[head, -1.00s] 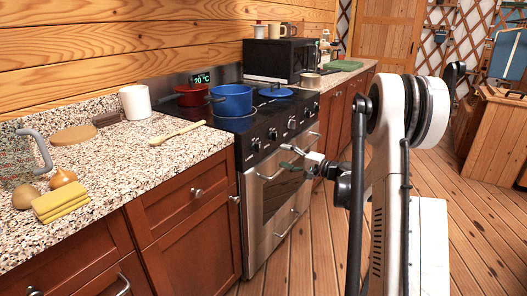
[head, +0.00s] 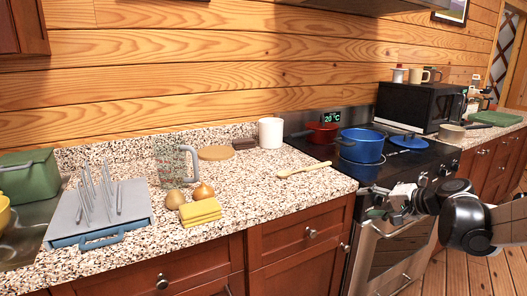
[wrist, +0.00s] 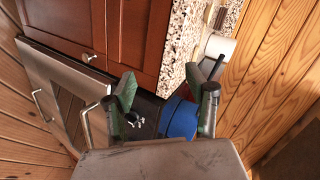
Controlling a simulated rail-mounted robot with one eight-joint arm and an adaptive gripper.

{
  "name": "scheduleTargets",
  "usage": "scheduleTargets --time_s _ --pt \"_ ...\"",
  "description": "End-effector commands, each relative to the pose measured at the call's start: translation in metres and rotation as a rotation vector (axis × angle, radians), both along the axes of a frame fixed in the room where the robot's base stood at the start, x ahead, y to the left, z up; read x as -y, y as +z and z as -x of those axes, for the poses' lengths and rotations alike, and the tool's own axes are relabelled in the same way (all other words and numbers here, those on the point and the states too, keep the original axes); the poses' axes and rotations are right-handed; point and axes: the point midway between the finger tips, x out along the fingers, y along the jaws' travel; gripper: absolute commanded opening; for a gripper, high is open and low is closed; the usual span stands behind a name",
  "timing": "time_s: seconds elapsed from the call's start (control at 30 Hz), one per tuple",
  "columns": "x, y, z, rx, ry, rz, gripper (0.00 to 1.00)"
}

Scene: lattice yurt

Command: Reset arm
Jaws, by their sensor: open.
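My gripper (head: 388,207) is in front of the stove, at about the height of the cooktop's front edge, and is open. In the wrist view its two green-padded fingers (wrist: 168,95) stand apart with nothing between them. In the wrist view the blue pot (wrist: 179,118) shows partly behind the right finger.
The speckled counter (head: 265,165) left of the stove holds a wooden spoon (head: 304,170), yellow cloths (head: 200,212), a white canister (head: 271,132) and a dish rack (head: 100,210). A microwave (head: 420,105) stands beyond the stove. The oven handle (head: 385,232) juts out below my gripper.

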Motion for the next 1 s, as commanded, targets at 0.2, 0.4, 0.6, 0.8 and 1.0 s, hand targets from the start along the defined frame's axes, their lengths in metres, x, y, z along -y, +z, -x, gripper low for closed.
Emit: scheduleTargets --time_s 0.2,0.4,0.6,0.8,1.0 --pt "-0.048 0.025 0.052 -0.055 0.060 0.167 0.51" --pt "-0.079 0.038 0.103 -0.092 0.111 0.325 0.51" --pt "-0.100 0.046 0.158 -0.114 0.163 0.487 0.51" --pt "-0.112 0.050 0.212 -0.123 0.215 0.651 0.51" --pt "-0.115 0.050 0.262 -0.117 0.267 0.817 0.51"
